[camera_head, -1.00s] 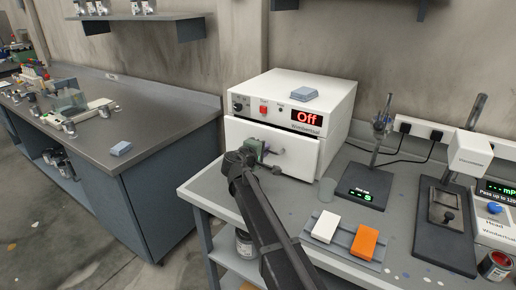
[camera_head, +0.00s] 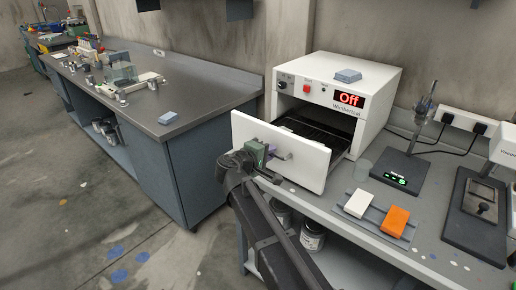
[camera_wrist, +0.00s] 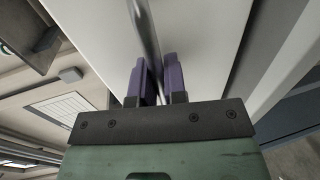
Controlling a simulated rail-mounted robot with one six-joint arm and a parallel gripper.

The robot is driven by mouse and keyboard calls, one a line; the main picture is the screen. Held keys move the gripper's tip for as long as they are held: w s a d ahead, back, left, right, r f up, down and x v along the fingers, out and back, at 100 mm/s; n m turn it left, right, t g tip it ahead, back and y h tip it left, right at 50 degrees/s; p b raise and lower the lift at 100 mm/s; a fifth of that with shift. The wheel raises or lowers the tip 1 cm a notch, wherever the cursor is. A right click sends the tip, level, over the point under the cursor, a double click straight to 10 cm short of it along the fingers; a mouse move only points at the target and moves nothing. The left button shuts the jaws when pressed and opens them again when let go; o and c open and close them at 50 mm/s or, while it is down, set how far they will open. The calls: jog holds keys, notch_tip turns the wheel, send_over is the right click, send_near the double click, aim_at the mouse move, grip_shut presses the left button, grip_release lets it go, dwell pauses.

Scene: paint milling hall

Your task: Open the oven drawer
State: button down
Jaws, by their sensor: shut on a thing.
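The white oven (camera_head: 365,98) stands on the grey bench, its red display reading "Off". Its drawer is pulled out toward me, with the white front panel (camera_head: 305,152) well clear of the oven body and a dark rack (camera_head: 318,130) showing inside. My gripper (camera_head: 268,155) is at the drawer front, shut on the metal bar handle (camera_head: 286,156). In the wrist view the purple fingers (camera_wrist: 160,80) stand on both sides of the handle bar (camera_wrist: 147,35), against the white panel.
A blue block (camera_head: 348,76) lies on top of the oven. A separate counter (camera_head: 165,95) stands at left, with floor between.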

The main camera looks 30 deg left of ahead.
jog(key=shift+s, duration=0.3)
jog(key=c, duration=1.2)
grip_release()
jog(key=shift+a, duration=0.1)
jog(key=p+v, duration=0.2)
jog(key=v, duration=0.8)
jog(key=shift+s+a+r, duration=0.1)
jog(key=shift+s, duration=0.3)
